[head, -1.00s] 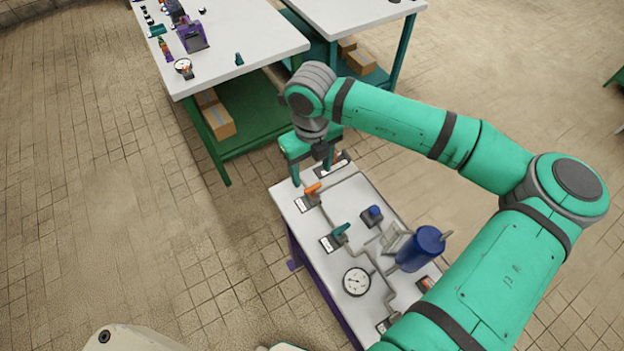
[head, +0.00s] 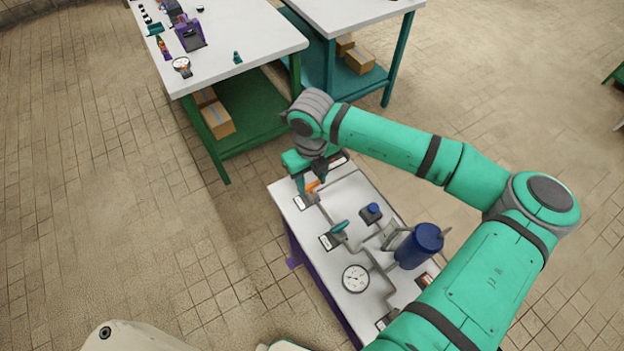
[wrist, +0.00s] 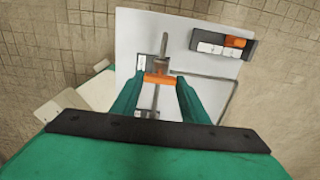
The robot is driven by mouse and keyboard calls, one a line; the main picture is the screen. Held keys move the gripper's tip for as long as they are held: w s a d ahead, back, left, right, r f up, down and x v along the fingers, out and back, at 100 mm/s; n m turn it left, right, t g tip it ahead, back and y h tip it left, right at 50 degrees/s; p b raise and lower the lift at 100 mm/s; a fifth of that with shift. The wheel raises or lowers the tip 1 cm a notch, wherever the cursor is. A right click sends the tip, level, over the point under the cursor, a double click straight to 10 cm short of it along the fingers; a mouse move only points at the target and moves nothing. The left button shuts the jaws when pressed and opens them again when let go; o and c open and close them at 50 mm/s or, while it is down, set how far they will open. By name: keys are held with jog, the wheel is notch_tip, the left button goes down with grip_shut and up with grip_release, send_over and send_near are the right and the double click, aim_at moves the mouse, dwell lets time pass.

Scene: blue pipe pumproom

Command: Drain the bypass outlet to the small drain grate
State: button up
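My gripper (head: 312,188) hangs low over the far left end of the pipe board (head: 295,222). Its two teal fingers are apart, one on each side of an orange valve handle (head: 313,184). In the wrist view the orange handle (wrist: 160,79) lies crosswise on a grey pipe between the open fingertips (wrist: 159,88); I cannot tell if they touch it. A second valve with a teal handle (head: 340,226) sits nearer on the board. A grey tray-like piece (head: 391,238) lies beside the blue tank (head: 420,246); I cannot tell if it is the drain grate.
A round gauge (head: 355,279) and a small box with a blue knob (head: 372,211) stand on the board. A labelled box with an orange part (wrist: 222,44) is near the gripper. Workbenches (head: 240,42) stand behind. The tiled floor at left is clear.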

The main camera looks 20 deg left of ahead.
dwell(0.3)
jog(key=n, duration=0.4)
jog(key=shift+w, duration=0.1)
jog(key=n, duration=0.2)
jog(key=shift+d+n, duration=0.2)
jog(key=shift+n, duration=0.1)
jog(key=n, duration=0.4)
jog(key=shift+a+n, duration=0.2)
jog(key=shift+n, duration=0.1)
jog(key=n, duration=0.3)
jog(key=shift+n, duration=1.9)
jog(key=shift+s, duration=0.2)
jog(key=o, duration=1.1)
jog(key=shift+c, duration=0.2)
